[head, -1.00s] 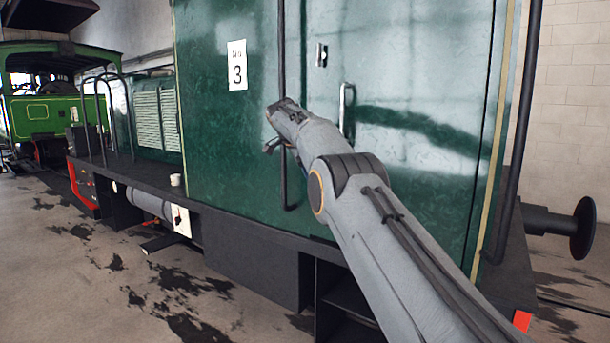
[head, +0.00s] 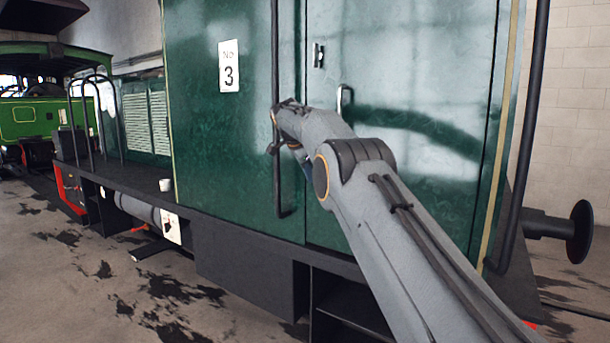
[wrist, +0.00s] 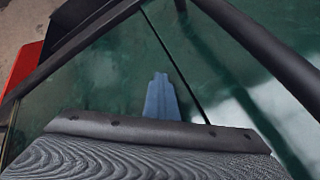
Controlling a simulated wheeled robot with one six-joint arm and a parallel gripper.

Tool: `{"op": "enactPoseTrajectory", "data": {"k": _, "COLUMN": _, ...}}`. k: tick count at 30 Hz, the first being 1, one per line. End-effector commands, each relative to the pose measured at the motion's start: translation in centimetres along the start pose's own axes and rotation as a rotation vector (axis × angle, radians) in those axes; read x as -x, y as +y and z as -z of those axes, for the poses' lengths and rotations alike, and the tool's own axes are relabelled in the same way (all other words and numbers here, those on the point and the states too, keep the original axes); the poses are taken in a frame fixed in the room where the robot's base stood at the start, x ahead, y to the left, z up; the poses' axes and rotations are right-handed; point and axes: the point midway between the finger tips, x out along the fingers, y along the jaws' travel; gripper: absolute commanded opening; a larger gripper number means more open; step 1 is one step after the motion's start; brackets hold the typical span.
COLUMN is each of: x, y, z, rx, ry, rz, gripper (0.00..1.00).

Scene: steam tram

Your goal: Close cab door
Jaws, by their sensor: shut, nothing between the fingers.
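The cab door (head: 400,190) is the green panel on the right part of the green locomotive cab. It carries a short metal pull handle (head: 345,101) and a small latch plate (head: 318,56). Its left edge shows as a thin dark seam and the panel looks about flush with the cab side; I cannot tell if it is latched. In the wrist view my gripper (wrist: 160,85) is shut and empty, its blue fingers over the green panel just left of the dark seam. I cannot tell whether they touch. In the head view my arm mostly hides the gripper.
A black vertical grab rail (head: 277,190) stands left of the seam, close beside my wrist. Another black rail (head: 523,140) is on the cab's right corner, with a buffer (head: 578,232) beyond. A white cup (head: 165,185) stands on the footplate. The floor at lower left is open.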

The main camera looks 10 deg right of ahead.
Motion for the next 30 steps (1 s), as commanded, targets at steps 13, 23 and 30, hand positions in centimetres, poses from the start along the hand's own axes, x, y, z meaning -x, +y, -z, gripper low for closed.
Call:
{"op": "enactPoseTrajectory", "data": {"k": 13, "x": 0.7, "y": 0.2, "z": 0.8, "rx": -0.013, "ry": 0.021, "rz": 0.019, "gripper": 0.00}}
{"op": "enactPoseTrajectory", "data": {"k": 23, "x": 3.0, "y": 0.8, "z": -2.9, "rx": 0.000, "ry": 0.006, "rz": 0.011, "gripper": 0.00}}
{"op": "enactPoseTrajectory", "data": {"k": 30, "x": 5.0, "y": 0.0, "z": -2.8, "rx": -0.005, "ry": 0.008, "rz": 0.006, "gripper": 0.00}}
